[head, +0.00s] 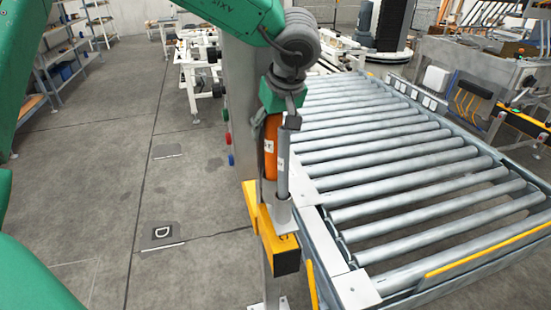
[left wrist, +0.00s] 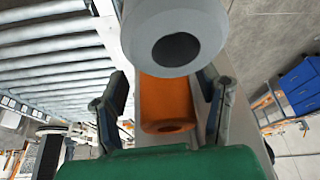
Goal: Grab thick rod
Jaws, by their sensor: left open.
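In the head view a thick orange rod (head: 271,140) and a slimmer grey rod (head: 283,165) stand upright side by side on a yellow holder (head: 268,232) at the conveyor's near left corner. My left gripper (head: 278,108) is at their upper ends, pointing down. In the left wrist view the open fingers of my left gripper (left wrist: 165,100) lie on either side of the orange rod (left wrist: 166,103), with gaps on both sides. The grey rod (left wrist: 174,42), with a dark hole in its end, is close to the camera. My right gripper is not in view.
A roller conveyor (head: 400,165) fills the right side. A grey post (head: 245,100) stands just behind the rods. Shelves (head: 65,50) are at the far left. The floor on the left is clear. In the left wrist view a blue cabinet (left wrist: 303,85) is at the right.

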